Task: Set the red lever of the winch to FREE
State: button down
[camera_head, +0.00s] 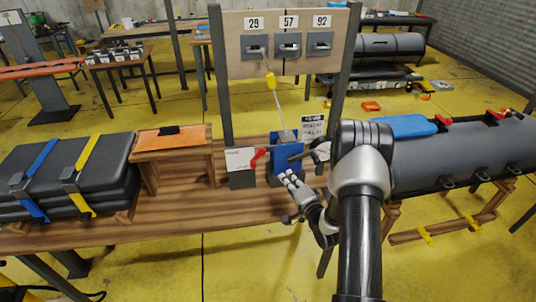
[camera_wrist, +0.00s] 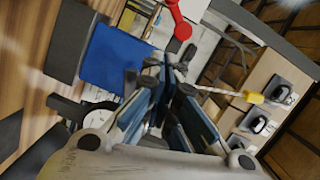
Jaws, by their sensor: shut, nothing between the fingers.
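The winch (camera_head: 287,158) is a blue box on the wooden bench, and it also shows in the wrist view (camera_wrist: 113,58). Its red lever (camera_head: 257,159) sticks out at the left side of the winch, beside a white card. In the wrist view the red lever (camera_wrist: 180,20) is at the top, beyond my fingertips and apart from them. My gripper (camera_head: 287,178) is shut and empty, just in front of and below the winch. In the wrist view my gripper (camera_wrist: 172,72) has its fingers together. The card's text is too small to read.
A white card (camera_head: 240,158) stands left of the winch. A rope with a yellow piece (camera_head: 271,81) runs from the winch up to a hook board (camera_head: 290,20). Folded dark boats (camera_head: 70,170) lie at left, a grey roll (camera_head: 465,155) at right. Bare bench lies in front.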

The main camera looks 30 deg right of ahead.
jog(key=shift+d+f, duration=0.15)
jog(key=shift+d, duration=0.05)
jog(key=shift+s+a, duration=0.1)
jog(key=w+a+f+b, duration=0.1)
jog(key=w+a+b, duration=0.1)
jog(key=w, duration=0.9)
jog(key=shift+a, duration=0.65)
jog(key=shift+f, duration=0.1)
